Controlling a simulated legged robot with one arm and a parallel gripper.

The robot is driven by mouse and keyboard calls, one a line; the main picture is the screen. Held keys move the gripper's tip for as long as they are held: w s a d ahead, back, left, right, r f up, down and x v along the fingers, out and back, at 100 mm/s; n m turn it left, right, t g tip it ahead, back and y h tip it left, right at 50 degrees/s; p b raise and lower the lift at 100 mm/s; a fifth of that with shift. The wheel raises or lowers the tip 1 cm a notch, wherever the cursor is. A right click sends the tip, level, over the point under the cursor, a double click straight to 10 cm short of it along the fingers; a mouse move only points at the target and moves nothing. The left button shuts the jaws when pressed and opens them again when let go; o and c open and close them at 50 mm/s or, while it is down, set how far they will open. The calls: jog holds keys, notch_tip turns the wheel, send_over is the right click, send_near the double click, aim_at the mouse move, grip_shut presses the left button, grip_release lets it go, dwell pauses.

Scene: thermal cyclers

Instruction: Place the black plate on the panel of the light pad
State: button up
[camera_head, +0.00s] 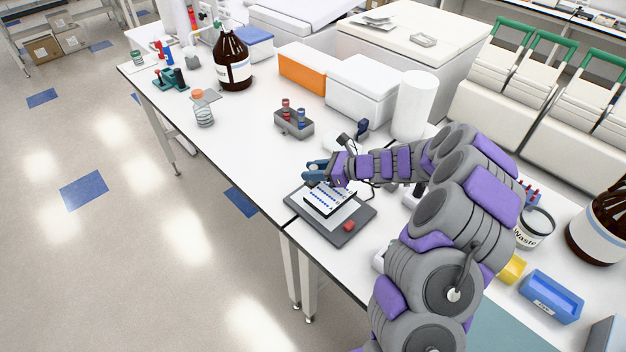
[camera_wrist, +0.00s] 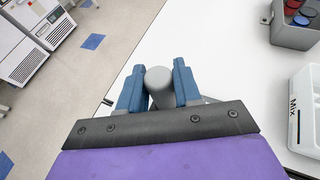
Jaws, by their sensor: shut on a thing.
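The light pad (camera_head: 361,216) is a flat grey slab at the front edge of the bench, with a white panel (camera_head: 310,210) and a red button (camera_head: 349,226). A plate with black sides and rows of blue spots on a pale top (camera_head: 330,200) is at the panel, in front of my gripper as seen in the head view. I cannot tell if it rests flat on the panel or sits slightly above it. My gripper (camera_head: 316,172) has its blue fingers around a grey cylinder (camera_wrist: 160,85), between the fingertips (camera_wrist: 160,80) in the wrist view. Any link between cylinder and plate is hidden.
A grey rack of tubes (camera_head: 294,124) stands behind the pad. A white box (camera_head: 361,90), an orange box (camera_head: 302,68) and a white cylinder (camera_head: 415,105) stand farther back. The bench left of the rack is clear near a small bottle (camera_head: 203,110).

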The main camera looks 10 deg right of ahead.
jog(key=f, duration=0.2)
jog(key=f+b, duration=0.1)
jog(key=shift+d+f, duration=0.4)
jog(key=shift+a+r, duration=0.1)
jog(key=shift+a, duration=0.25)
jog(key=o, duration=0.8)
jog(key=shift+a, duration=0.1)
jog(key=shift+o, duration=1.4)
jog(key=shift+d, duration=0.3)
